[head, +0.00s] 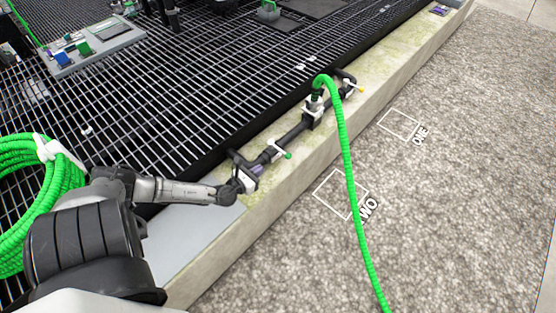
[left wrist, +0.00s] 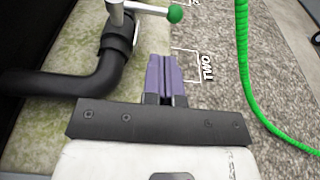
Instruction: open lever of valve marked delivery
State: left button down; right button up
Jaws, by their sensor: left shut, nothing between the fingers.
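A black pipe manifold (head: 292,135) runs along the pale stone ledge. At its near end is a valve lever with a green ball tip (head: 288,156); the same green ball (left wrist: 176,13) shows at the top of the left wrist view, on a pale lever beside the black pipe (left wrist: 92,80). A second valve lever with a yellow tip (head: 361,89) is at the far end. I cannot read a "delivery" mark on either. My left gripper (head: 256,170) is beside the near valve; its purple fingers (left wrist: 164,72) are shut and empty, apart from the green ball. My right gripper is out of view.
A green hose (head: 352,185) rises from the manifold's middle and drops over the ledge to the gravelly floor. Floor squares marked ONE (head: 399,124) and TWO (head: 341,194) lie right of the ledge. A coiled green hose (head: 65,180) and black grating (head: 190,100) lie left.

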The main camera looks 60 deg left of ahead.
aim_at(279, 149)
pick_arm(q)
jog(key=b+x, duration=0.5)
jog(key=x, duration=0.6)
jog(key=shift+a, duration=0.2)
